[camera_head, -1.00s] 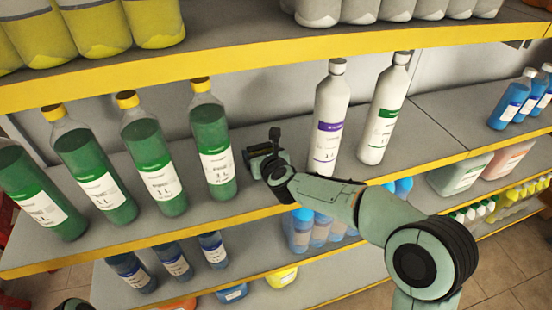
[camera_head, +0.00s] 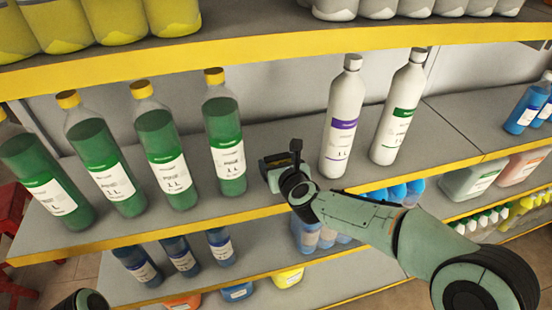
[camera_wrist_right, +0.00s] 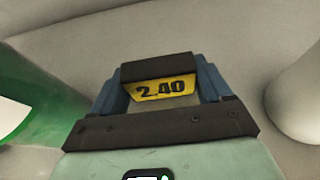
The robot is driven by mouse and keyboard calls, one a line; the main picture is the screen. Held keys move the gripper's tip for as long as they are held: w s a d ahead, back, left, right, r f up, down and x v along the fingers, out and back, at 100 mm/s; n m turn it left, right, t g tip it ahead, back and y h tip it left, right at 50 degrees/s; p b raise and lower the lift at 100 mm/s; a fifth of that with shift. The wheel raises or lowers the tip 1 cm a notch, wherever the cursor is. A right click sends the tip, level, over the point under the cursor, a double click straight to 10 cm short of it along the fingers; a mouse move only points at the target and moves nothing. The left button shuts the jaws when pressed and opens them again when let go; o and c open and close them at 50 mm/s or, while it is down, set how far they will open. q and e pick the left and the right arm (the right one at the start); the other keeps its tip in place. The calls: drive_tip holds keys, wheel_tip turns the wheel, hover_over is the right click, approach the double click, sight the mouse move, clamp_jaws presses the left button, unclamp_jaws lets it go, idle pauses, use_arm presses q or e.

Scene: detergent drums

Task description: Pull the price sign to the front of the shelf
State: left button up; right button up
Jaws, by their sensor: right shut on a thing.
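The price sign (camera_wrist_right: 162,90) is a small yellow plate with black "2.40" in the right wrist view. It sits between the blue-grey fingers of my right gripper (camera_wrist_right: 160,92), which is shut on it. In the head view my right gripper (camera_head: 277,165) is low over the grey middle shelf (camera_head: 262,196), between the rightmost green bottle and the white bottles. The sign is not clear there, being hidden by the gripper. Whether the sign touches the shelf I cannot tell. My left gripper is not in view.
A green bottle (camera_head: 224,140) stands close left of the gripper, and a white bottle with a purple label (camera_head: 342,118) stands close right. A second white bottle (camera_head: 398,110) is beyond it. The yellow front edge (camera_head: 200,233) runs below the gripper. The upper shelf overhangs behind.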

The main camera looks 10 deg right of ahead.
drive_tip(key=shift+s+d, duration=0.1)
drive_tip(key=shift+s, duration=1.35)
drive_tip(key=shift+s+d+b, duration=0.1)
drive_tip(key=shift+s+b, duration=0.85)
drive_tip(key=shift+s, duration=1.4)
drive_tip(key=shift+f, duration=0.1)
drive_tip(key=shift+w, duration=0.1)
drive_tip(key=o, duration=1.5)
